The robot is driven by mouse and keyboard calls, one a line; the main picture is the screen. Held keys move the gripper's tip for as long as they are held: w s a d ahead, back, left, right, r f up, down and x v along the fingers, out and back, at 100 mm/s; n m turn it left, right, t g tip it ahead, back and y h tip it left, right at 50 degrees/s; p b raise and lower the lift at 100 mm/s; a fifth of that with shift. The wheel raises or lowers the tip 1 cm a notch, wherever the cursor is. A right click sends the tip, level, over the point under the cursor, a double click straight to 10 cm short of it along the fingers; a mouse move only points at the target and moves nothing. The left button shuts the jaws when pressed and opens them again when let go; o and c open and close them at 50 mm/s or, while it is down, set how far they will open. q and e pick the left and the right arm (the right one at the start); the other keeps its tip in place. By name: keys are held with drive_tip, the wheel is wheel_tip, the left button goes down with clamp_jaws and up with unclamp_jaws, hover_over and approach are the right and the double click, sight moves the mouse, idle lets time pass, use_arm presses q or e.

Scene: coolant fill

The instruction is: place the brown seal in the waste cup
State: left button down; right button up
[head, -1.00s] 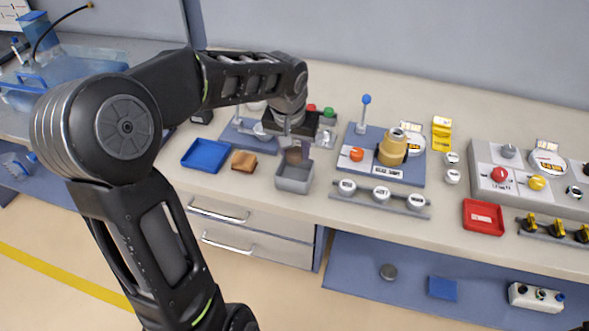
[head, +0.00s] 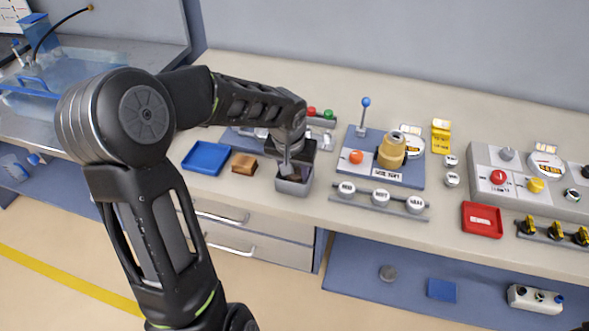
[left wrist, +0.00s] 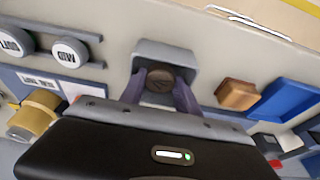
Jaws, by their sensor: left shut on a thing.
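The brown seal (left wrist: 160,80) is a small round disc between the fingertips of my left gripper in the left wrist view. My left gripper (left wrist: 160,92) is shut on it. The grey square waste cup (left wrist: 166,51) lies right behind the seal in that view, so the seal shows over or inside its mouth; I cannot tell how deep. In the head view the left gripper (head: 289,172) points down at the waste cup (head: 293,188) and covers most of its opening. The seal is hidden there. My right gripper is not in view.
A brown block (head: 244,164) and a blue tray (head: 206,157) stand left of the cup. A blue plate with a brass fitting (head: 392,150) and a row of white labelled knobs (head: 381,195) stand to the right. A red tray (head: 482,219) lies farther right.

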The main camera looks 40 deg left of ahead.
use_arm(q)
drive_tip(key=shift+f, duration=0.15)
drive_tip(key=c, duration=1.2)
unclamp_jaws()
drive_tip(key=shift+o, duration=0.2)
drive_tip(key=shift+r+p, duration=0.3)
drive_tip(key=shift+r, duration=0.25)
drive_tip(key=p+v, duration=0.6)
drive_tip(key=v, duration=0.5)
drive_tip(key=shift+p, duration=0.35)
drive_tip(key=shift+s+d+r, duration=0.1)
